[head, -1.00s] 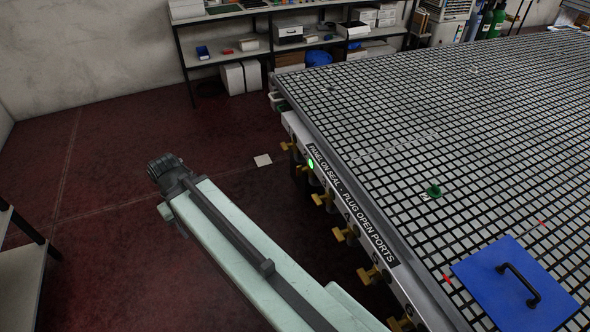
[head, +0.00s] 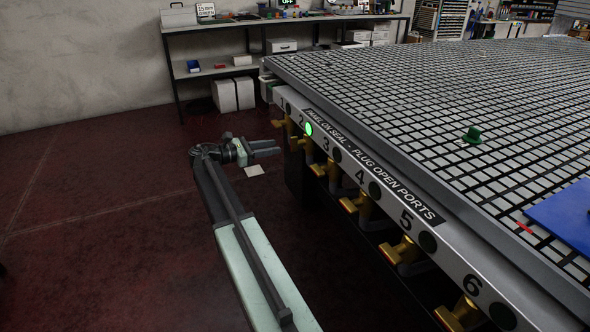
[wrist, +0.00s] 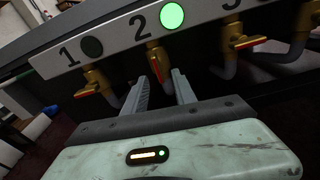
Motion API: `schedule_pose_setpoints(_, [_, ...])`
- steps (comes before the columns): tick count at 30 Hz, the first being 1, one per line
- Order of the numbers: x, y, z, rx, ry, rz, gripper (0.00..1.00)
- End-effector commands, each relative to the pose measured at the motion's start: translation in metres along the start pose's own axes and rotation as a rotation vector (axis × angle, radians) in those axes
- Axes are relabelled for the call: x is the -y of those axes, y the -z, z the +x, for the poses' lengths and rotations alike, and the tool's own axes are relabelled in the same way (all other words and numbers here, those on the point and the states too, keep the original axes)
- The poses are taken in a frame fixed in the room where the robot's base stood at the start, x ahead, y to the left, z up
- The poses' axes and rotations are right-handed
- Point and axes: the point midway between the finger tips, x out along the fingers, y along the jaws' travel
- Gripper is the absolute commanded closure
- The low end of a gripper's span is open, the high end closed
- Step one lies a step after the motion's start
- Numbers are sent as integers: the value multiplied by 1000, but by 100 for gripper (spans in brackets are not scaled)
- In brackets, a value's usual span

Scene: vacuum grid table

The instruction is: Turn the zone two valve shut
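The zone two valve is a brass valve under the label 2, in the head view (head: 298,144) and the wrist view (wrist: 158,56). Its red handle (wrist: 155,69) points down along the pipe. The round lamp beside the 2 glows green (wrist: 172,15). My gripper (head: 278,146) is level with the valves, left of valve two in the head view. In the wrist view, its two grey fingers (wrist: 162,88) are apart with nothing between them. Their tips lie on either side of and just below the handle in the picture; I cannot tell the remaining distance.
Valve one (wrist: 93,80) and valve three (wrist: 240,40) flank it, with handles turned sideways and dark lamps. More brass valves line the table rail (head: 400,190). A green plug (head: 473,135) and a blue plate (head: 568,215) are on the grid table. The floor at left is clear.

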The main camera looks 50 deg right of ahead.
Motion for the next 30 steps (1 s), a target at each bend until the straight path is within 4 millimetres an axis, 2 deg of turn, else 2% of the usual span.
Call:
schedule_pose_setpoints(1, [-5, 12, 8, 36, 7, -32, 67])
schedule_pose_setpoints(11, [-8, -3, 24, 95, 21, -90, 67])
schedule_pose_setpoints(18, [-7, -6, 68, 94, 21, -88, 67])
schedule_pose_setpoints(22, [-7, -8, 86, 93, 19, -88, 67])
schedule_pose_setpoints(30, [-7, -8, 95, 93, 20, -88, 67])
